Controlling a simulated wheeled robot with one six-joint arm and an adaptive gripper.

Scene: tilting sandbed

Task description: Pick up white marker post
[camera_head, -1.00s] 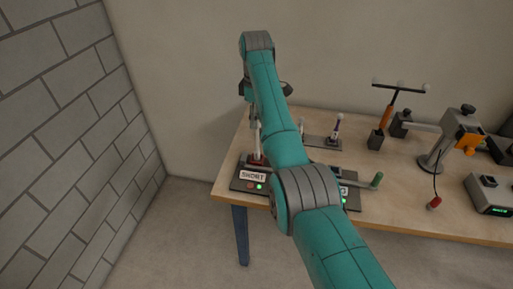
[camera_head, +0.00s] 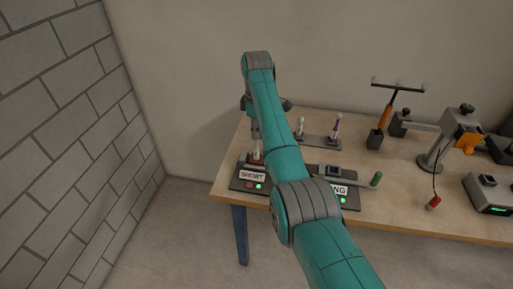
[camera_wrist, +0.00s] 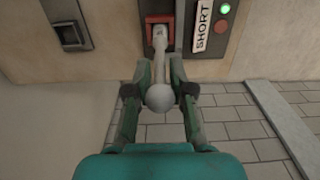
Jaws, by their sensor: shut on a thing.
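The white marker post (camera_wrist: 159,64) has a round white head and a thin shaft. In the wrist view its lower end is at the red socket (camera_wrist: 153,22) beside the "SHORT" label; I cannot tell whether it is seated or just clear. My gripper (camera_wrist: 161,72) is shut on the post, one finger on each side of the shaft. In the head view the post (camera_head: 256,147) shows as a pale shaft above the "SHORT" station (camera_head: 242,184), and my gripper (camera_head: 254,121) is partly hidden behind my arm.
A rack (camera_head: 321,143) with a white post and a purple-banded post stands behind my arm. A second station with a green-ended lever (camera_head: 377,179) lies to the right. A clamp stand (camera_head: 437,150) and a grey box (camera_head: 492,196) are farther right. A brick wall (camera_head: 70,130) stands left.

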